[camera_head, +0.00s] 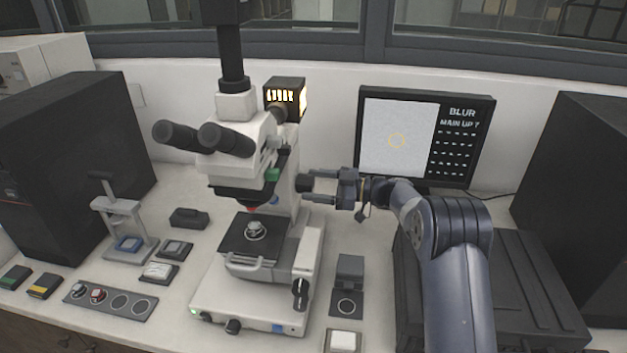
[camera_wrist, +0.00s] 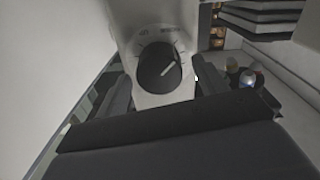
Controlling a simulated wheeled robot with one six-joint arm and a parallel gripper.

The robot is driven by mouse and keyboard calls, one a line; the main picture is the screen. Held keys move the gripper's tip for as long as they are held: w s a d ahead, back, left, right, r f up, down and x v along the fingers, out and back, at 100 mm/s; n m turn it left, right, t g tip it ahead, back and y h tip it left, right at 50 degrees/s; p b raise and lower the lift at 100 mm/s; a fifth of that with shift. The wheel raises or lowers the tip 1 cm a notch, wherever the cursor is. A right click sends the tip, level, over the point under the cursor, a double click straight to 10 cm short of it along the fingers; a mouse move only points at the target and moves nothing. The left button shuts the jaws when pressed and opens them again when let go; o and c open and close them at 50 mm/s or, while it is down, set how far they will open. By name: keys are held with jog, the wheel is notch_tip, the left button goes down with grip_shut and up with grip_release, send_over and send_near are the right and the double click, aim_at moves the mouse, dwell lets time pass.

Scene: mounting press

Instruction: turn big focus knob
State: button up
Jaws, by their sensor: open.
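A grey-white microscope (camera_head: 262,305) stands on the bench. A black round knob (camera_head: 305,183) sticks out of the right side of its upright, and my gripper (camera_head: 312,186) is level with it. In the wrist view the dark knob (camera_wrist: 158,68) has a white pointer line slanting up to the right, with marks on the pale plate around it. My gripper's fingers (camera_wrist: 160,88) are open, one on each side of the knob. I cannot tell whether they touch it. Another black knob (camera_head: 300,288) sits low on the microscope's right side.
A monitor (camera_head: 465,140) behind shows a pale picture with a faint yellow ring and the words "BLUR" and "MAIN UP ?". A black case (camera_head: 530,290) lies at the right. Small trays (camera_head: 110,302) and a hand press (camera_head: 122,215) stand at the left.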

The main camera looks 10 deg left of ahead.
jog(key=shift+a, duration=0.5)
jog(key=shift+c, duration=0.2)
jog(key=c, duration=1)
jog(key=shift+o, duration=0.2)
jog(key=shift+f+b, duration=0.15)
jog(key=shift+b, duration=0.4)
